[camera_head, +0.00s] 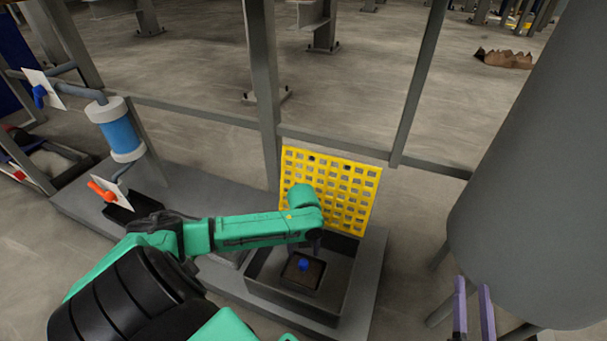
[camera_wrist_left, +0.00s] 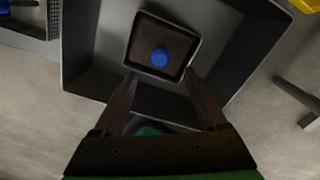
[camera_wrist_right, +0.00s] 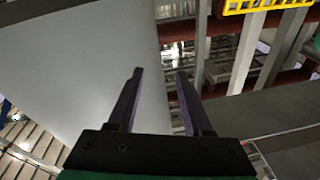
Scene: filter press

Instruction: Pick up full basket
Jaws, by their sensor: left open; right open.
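The full basket (camera_head: 303,273) is a small square container with dark contents and a blue knob (camera_head: 303,264) in its middle. It sits inside a larger grey open bin (camera_head: 345,300) on the low platform. In the left wrist view the basket (camera_wrist_left: 140,62) lies ahead of my left gripper (camera_wrist_left: 160,80), whose two fingers are open and apart. The gripper is above the bin, with the blue knob beyond and between its fingertips; contact is not visible. In the head view my left arm partly hides the gripper. My right gripper (camera_head: 473,288) is open and empty at the lower right.
A yellow perforated panel (camera_head: 330,190) stands behind the bin. A large grey tank (camera_head: 540,180) stands at the right, close to my right gripper. A blue-and-white filter cylinder (camera_head: 120,132) with valve handles is at the left. Grey frame posts (camera_head: 264,90) rise behind the platform.

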